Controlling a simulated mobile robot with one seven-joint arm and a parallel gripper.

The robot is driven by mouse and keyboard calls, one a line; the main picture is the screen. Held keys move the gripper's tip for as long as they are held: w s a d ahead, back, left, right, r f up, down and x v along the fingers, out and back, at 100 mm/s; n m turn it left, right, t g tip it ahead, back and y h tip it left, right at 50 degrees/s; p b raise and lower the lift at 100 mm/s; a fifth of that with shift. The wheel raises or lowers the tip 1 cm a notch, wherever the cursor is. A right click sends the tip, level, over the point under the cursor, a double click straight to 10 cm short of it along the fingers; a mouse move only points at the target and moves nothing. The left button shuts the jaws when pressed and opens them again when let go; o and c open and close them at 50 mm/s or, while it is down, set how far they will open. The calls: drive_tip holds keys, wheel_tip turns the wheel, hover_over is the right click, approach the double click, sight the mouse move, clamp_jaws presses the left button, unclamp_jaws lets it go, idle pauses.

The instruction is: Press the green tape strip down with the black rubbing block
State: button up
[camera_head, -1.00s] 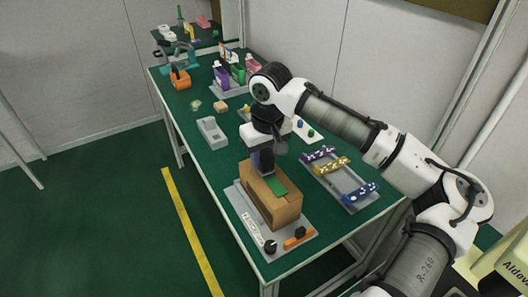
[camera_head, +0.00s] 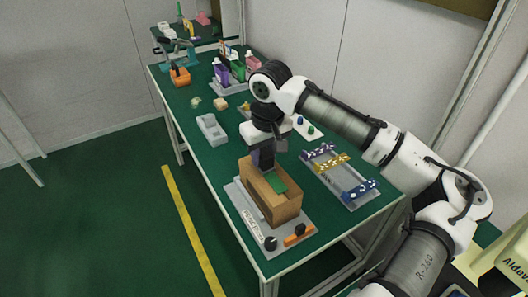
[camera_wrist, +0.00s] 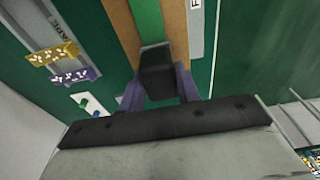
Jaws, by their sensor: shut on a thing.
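A brown carton (camera_head: 283,208) stands on a grey base plate (camera_head: 236,195) at the near end of the table. The green tape strip (camera_head: 279,184) lies along its top and also shows in the wrist view (camera_wrist: 148,20). My gripper (camera_head: 262,162) points down over the far end of the carton. In the wrist view its purple fingers (camera_wrist: 158,92) are shut on the black rubbing block (camera_wrist: 157,70). The block lies in line with the strip and hides part of it. I cannot tell whether the block touches the strip.
A black knob (camera_head: 270,243) and an orange-and-black tool (camera_head: 298,234) sit at the plate's near edge. A rack with purple, yellow and blue dotted pieces (camera_head: 334,162) stands to the right. An empty grey tray (camera_head: 212,130) is farther back, left of my gripper.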

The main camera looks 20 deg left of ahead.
drive_tip(key=shift+s+f, duration=0.1)
drive_tip(key=shift+f, duration=0.35)
idle(1.6)
wheel_tip(320, 180, up, 7)
drive_tip(key=p, duration=0.7)
drive_tip(key=shift+r, duration=0.1)
idle(0.6)
